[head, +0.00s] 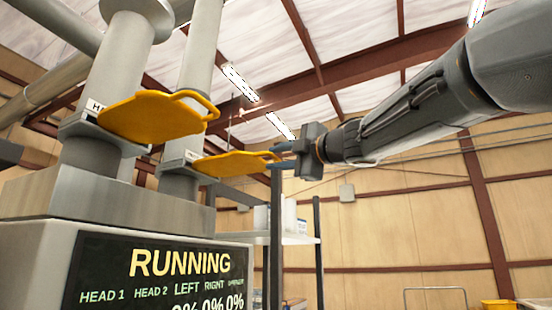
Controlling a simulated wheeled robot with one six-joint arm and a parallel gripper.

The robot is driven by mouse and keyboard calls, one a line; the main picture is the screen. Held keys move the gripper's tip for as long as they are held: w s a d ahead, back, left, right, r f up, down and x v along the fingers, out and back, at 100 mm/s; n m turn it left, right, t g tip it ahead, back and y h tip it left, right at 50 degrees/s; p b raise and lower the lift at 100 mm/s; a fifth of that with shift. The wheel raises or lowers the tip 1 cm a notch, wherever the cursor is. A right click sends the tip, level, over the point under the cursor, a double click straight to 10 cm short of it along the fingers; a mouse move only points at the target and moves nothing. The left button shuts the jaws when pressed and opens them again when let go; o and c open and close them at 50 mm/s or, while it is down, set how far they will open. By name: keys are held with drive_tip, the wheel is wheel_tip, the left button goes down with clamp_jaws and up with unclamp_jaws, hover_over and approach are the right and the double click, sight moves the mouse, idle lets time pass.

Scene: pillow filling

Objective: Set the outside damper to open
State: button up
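Two flat yellow damper plates with loop handles stick out from slots in two vertical grey pipes. The nearer damper (150,115) is at the left, with a partly hidden label starting with "H" beside it. The farther damper (235,164) is lower and to the right, and its label is too small to read. Which one is the outside damper cannot be told from the labels. My gripper (281,156) is at the handle end of the farther damper. Its two bluish fingers show apart, one above the other, around the handle's tip. Contact cannot be made out.
Below the pipes, a machine's dark screen (160,270) reads "RUNNING" with head, left and right percentages. A shelf rack (295,240) with white containers stands behind, below my gripper. A yellow bin (498,304) is at the lower right. The air right of the dampers holds only my arm.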

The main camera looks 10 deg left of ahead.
drive_tip(key=shift+a, duration=0.2)
drive_tip(key=b+v, duration=0.2)
drive_tip(key=v, duration=0.6)
idle(0.4)
